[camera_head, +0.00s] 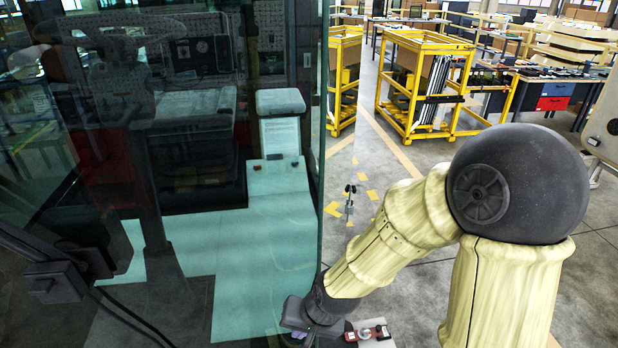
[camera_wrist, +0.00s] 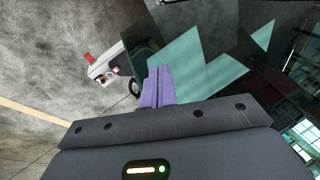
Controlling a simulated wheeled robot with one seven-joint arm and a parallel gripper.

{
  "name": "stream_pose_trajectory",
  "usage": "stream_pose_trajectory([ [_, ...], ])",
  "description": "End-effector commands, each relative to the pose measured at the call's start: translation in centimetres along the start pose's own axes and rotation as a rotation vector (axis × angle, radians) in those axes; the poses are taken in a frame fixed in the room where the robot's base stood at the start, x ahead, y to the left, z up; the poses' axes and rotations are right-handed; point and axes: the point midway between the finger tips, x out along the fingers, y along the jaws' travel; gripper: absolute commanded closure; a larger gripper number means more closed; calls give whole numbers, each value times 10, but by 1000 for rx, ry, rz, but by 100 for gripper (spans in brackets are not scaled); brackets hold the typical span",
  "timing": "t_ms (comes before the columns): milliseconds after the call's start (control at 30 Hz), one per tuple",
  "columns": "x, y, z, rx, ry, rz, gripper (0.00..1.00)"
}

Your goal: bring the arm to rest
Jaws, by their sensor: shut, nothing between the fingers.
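My gripper (camera_wrist: 159,72) shows in the wrist view with its two purple fingers together and nothing between them. In the head view my arm reaches down from the right, and its dark wrist end sits at the lower middle, close to the edge of a glass panel (camera_head: 322,130).
A cab with a mint-green floor (camera_head: 250,250) and a grey seat-like block (camera_head: 280,102) fills the left. A pale box with red parts (camera_head: 370,334) lies below my wrist; it also shows in the wrist view (camera_wrist: 107,70). Yellow trolleys (camera_head: 425,85) stand behind on open grey floor.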

Motion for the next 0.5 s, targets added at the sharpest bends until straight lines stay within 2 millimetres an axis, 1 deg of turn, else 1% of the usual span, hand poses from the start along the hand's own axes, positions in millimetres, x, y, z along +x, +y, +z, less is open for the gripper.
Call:
stream_pose_trajectory([
  [33,-5,16,-6,-22,16,41,100],
  [100,-15,37,-12,-50,28,95,100],
  [167,-24,55,-16,-70,36,138,100],
  [300,-50,94,-23,-109,50,222,100],
  [400,-70,119,-24,-127,53,267,100],
  [500,-84,136,-21,-139,49,294,100],
])
